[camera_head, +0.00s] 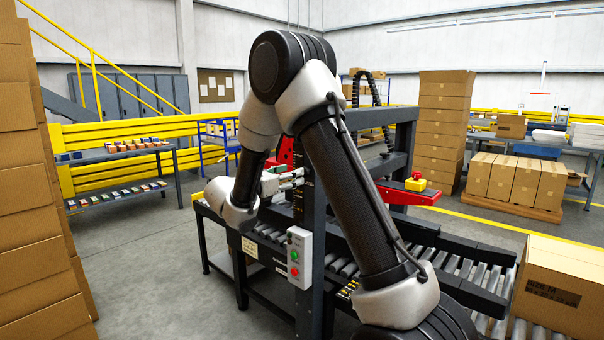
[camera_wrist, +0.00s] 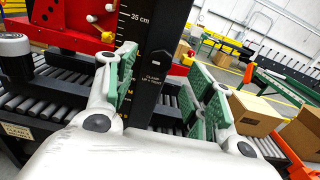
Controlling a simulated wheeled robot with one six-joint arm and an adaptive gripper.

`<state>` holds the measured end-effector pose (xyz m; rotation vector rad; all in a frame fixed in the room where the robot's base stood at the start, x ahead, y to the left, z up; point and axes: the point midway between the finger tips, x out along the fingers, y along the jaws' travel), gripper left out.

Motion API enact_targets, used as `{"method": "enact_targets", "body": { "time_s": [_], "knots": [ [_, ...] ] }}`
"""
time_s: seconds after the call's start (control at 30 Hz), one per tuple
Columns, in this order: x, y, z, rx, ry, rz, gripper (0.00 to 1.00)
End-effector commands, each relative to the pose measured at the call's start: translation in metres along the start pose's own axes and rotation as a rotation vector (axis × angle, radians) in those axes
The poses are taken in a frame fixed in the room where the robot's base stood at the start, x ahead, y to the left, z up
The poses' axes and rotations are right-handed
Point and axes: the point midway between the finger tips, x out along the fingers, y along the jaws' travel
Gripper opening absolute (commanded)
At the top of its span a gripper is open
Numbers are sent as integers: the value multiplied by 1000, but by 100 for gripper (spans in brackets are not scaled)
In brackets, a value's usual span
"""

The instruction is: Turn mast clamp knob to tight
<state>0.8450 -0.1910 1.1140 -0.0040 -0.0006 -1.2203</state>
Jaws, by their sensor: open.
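The dark mast (camera_wrist: 142,45) stands upright in the middle of the wrist view, with a height scale marked 35 cm and a small clamp label (camera_wrist: 153,79). A dark knob-like part (camera_wrist: 160,63) sits on the mast just above this label; its turn position cannot be read. My gripper (camera_wrist: 166,92) is open, its green-padded fingers on either side of the mast and label in the picture. Nothing is held between them, and I cannot tell any contact. In the head view the mast (camera_head: 312,205) rises beside my gripper (camera_head: 297,180); the knob cannot be made out there.
A red machine part (camera_wrist: 75,25) lies left of the mast. A roller conveyor (camera_head: 455,268) with a carton (camera_head: 560,285) runs to the right. A control box (camera_head: 299,257) with buttons is below the gripper. Stacked cartons (camera_head: 35,200) stand at far left; the floor between is clear.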

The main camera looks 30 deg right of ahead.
Motion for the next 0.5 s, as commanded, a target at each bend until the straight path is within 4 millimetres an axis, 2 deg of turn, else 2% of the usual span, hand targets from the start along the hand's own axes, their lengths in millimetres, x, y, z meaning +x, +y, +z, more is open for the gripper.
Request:
{"method": "enact_targets", "body": {
  "time_s": [0.1, 0.23, 0.37, 0.5],
  "knots": [
    [23, -2, 0, 1, 1, -6, 53],
    [43, -2, -1, 1, 2, -5, 53],
    [55, -1, -1, 2, 2, -4, 53],
    [58, -1, -1, 2, 3, -2, 53]
  ]
}}
